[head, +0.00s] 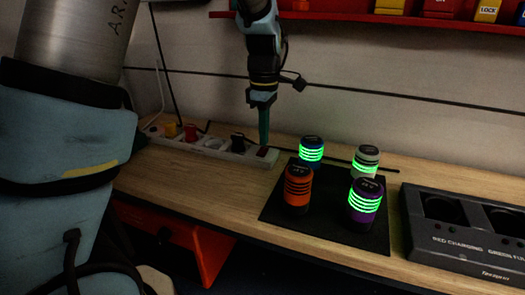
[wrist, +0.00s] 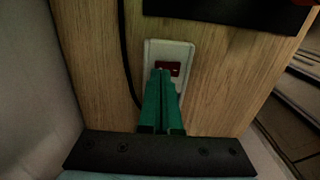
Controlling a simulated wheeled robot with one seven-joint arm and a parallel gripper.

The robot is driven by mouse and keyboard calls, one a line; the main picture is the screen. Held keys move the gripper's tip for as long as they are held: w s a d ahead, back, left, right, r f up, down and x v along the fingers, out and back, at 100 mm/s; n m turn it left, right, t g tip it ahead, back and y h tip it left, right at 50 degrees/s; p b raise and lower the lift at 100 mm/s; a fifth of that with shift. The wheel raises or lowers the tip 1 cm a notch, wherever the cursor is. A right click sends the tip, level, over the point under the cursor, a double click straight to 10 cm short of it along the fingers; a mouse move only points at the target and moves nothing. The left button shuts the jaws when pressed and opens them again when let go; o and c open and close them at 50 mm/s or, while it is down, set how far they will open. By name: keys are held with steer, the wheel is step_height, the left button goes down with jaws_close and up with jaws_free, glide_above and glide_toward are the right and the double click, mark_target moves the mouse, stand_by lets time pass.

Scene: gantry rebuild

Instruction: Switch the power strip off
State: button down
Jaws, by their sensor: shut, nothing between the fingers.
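The white power strip (head: 212,145) lies along the back of the wooden bench in the head view, with several plugs in it. Its dark red switch (head: 262,151) is at the right end. In the wrist view the strip's end (wrist: 181,48) shows with the red switch (wrist: 168,68) on it. My gripper (head: 264,143) points down over the switch end. Its green fingers (wrist: 163,75) are shut and empty, with the tips at the near edge of the switch. I cannot tell whether they touch it. The fingers hide part of the strip.
A black mat (head: 326,228) right of the strip bears an orange-banded cylinder (head: 298,187) and several others, some with glowing green rings. A dark charging dock (head: 462,235) stands at the right. A red shelf (head: 400,17) hangs above. A black cable (wrist: 127,60) runs beside the strip.

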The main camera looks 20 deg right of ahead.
mark_target(262, 149)
steer(key=shift+f+b, duration=0.35)
steer(key=shift+f, duration=0.4)
stand_by(0.4)
step_height(262, 149, up, 7)
steer(key=p, duration=0.7)
steer(key=shift+r, duration=0.1)
stand_by(0.3)
steer(key=shift+w+a, duration=0.1)
steer(key=shift+a, duration=0.15)
steer(key=s+a+f+m, duration=0.1)
steer(key=a+m, duration=0.4)
steer(key=a, duration=1)
steer(key=s+a+f+m+t, duration=0.1)
steer(key=s+a+m, duration=0.2)
steer(key=a, duration=1.1)
steer(key=m, duration=0.2)
steer(key=shift+a+m+t, duration=0.3)
steer(key=shift+a, duration=0.05)
